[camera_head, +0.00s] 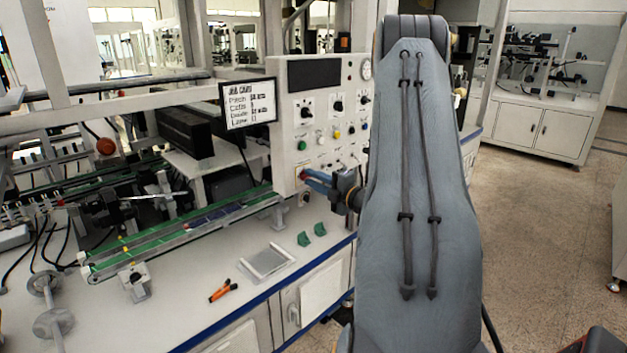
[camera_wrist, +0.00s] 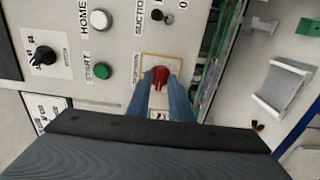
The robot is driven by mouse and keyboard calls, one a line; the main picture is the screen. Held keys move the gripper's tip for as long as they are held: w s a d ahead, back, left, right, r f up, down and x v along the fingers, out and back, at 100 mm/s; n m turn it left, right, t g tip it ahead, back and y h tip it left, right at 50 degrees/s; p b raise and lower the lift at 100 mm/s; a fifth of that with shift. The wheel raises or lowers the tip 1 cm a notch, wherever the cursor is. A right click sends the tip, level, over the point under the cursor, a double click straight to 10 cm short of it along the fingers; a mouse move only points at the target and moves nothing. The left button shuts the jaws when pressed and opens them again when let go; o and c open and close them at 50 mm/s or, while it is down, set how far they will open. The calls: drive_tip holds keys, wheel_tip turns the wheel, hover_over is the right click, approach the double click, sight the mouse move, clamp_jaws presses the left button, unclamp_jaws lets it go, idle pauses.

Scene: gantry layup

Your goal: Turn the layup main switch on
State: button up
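A red rotary knob (camera_wrist: 160,75) on a yellow-edged plate is on the control panel, with a small label beside it that I cannot read fully. I take it for the main switch. My gripper (camera_wrist: 160,82) has its two blue fingers pointed at the panel, one on each side of the knob, with a gap between them. Whether they touch or clamp it cannot be told. In the head view my gripper (camera_head: 307,174) is at the lower left of the panel (camera_head: 300,100), and its fingers largely hide the knob.
Green START (camera_wrist: 102,71) and white HOME (camera_wrist: 100,19) buttons and a black selector (camera_wrist: 44,55) sit close by. A sign (camera_head: 248,104) stands left of the panel. Below are a conveyor (camera_head: 190,225), a small tray (camera_head: 266,262), green pieces (camera_head: 304,239) and an orange tool (camera_head: 222,291).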

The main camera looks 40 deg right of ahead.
clamp_jaws()
drive_tip(key=shift+m, duration=0.5)
drive_tip(key=m, duration=0.3)
drive_tip(key=shift+b, duration=0.3)
drive_tip(key=m, duration=0.4)
drive_tip(key=shift+m, duration=0.3)
drive_tip(key=m+p, duration=0.1)
drive_tip(key=m, duration=0.3)
drive_tip(key=m+p, duration=0.1)
drive_tip(key=m, duration=0.4)
drive_tip(key=shift+m, duration=0.4)
